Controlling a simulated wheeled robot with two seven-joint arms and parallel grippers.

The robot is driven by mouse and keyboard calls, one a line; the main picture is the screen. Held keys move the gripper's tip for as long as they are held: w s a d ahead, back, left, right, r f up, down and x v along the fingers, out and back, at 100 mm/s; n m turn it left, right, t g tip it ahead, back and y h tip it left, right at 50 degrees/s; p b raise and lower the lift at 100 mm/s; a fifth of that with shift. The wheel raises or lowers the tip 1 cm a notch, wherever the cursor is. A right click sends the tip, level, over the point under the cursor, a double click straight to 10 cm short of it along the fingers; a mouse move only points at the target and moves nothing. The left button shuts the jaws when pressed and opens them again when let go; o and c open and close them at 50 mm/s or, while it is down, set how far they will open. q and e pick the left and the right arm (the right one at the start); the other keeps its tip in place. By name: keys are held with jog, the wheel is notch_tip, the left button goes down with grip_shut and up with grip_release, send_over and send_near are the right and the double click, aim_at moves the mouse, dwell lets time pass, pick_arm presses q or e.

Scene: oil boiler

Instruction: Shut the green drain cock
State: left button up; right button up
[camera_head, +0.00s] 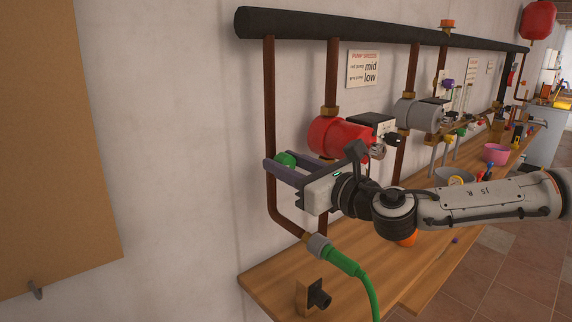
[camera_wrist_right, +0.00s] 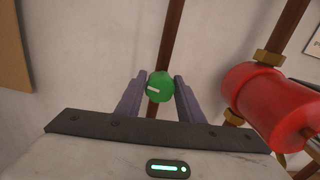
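The green drain cock shows as a round green knob (camera_head: 285,160) on the leftmost copper pipe, with a pale mark on its face in the right wrist view (camera_wrist_right: 160,87). My right gripper (camera_head: 280,167) reaches it from the right, with one grey finger on each side of the knob. The fingers hide part of the knob in the head view. My left gripper is not in view.
A green hose (camera_head: 345,262) joins the pipe's lower end. A red pump (camera_head: 335,138) stands close right of my gripper. A wooden bench (camera_head: 270,285) runs below, with a small wood-and-black block (camera_head: 312,297) on it. A brown board (camera_head: 55,140) hangs on the left wall.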

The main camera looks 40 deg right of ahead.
jog(key=c, duration=0.5)
